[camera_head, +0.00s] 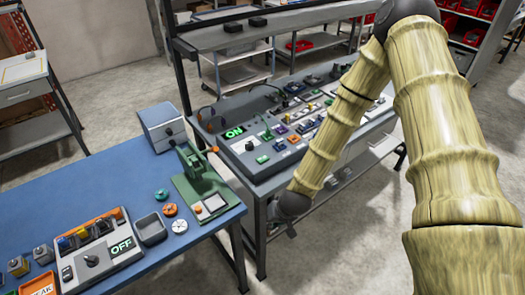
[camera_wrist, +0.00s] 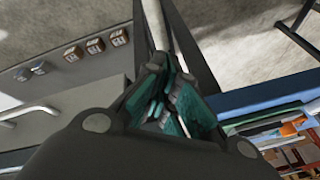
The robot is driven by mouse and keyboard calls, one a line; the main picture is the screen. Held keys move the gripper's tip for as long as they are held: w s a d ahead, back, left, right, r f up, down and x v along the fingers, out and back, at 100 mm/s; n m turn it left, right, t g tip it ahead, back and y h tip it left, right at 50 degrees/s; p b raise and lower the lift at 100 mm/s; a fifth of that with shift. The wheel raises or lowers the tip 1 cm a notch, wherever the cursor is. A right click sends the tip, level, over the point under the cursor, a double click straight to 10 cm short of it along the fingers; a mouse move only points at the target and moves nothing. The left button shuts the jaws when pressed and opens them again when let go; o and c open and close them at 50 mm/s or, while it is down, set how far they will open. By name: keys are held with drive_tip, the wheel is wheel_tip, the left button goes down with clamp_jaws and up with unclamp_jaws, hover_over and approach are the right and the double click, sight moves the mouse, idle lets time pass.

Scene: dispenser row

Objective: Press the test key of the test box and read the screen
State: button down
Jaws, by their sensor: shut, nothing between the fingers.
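My gripper (camera_head: 289,228) hangs beside the front edge of the grey bench, over the gap between the benches, apart from any key. In the wrist view its teal-padded fingers (camera_wrist: 166,100) are together and empty. No box is clearly marked as the test box. At the lower left, an orange screen (camera_head: 40,287) is cut by the frame edge; it seems to end in "EAK". A grey box (camera_head: 98,250) with a black knob and coloured parts has a screen (camera_head: 121,246) reading OFF. On the grey bench, a panel screen (camera_head: 235,131) reads ON in green.
A green press-like fixture (camera_head: 200,180), a blue-grey box (camera_head: 161,126), an empty grey tray (camera_head: 151,229) and small round parts stand on the blue bench (camera_head: 95,185). Many small parts cover the grey bench's panel. Open floor (camera_head: 300,260) lies below my gripper.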

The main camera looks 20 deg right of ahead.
drive_tip(key=w+r, duration=0.3)
drive_tip(key=r, duration=0.1)
drive_tip(key=w+r+t+p, duration=0.1)
drive_tip(key=w+r, duration=0.2)
drive_tip(key=w, duration=0.1)
drive_tip(key=w+d+r+t, duration=0.1)
drive_tip(key=w+r, duration=0.3)
drive_tip(key=shift+w+r+m+y, duration=0.25)
drive_tip(key=shift+r+m+y, duration=0.05)
drive_tip(key=shift+m+y, duration=0.1)
wheel_tip(320, 180, up, 13)
drive_tip(key=t+y+p, duration=0.1)
drive_tip(key=t, duration=0.1)
hover_over(265, 157)
drive_tip(key=shift+f+m, duration=0.25)
drive_tip(key=shift+m, duration=0.05)
drive_tip(key=shift+f, duration=0.1)
wheel_tip(265, 157, down, 9)
drive_tip(key=b, duration=0.6)
drive_tip(key=shift+a, duration=0.1)
drive_tip(key=shift+f+b, duration=0.2)
drive_tip(key=shift+b, duration=0.3)
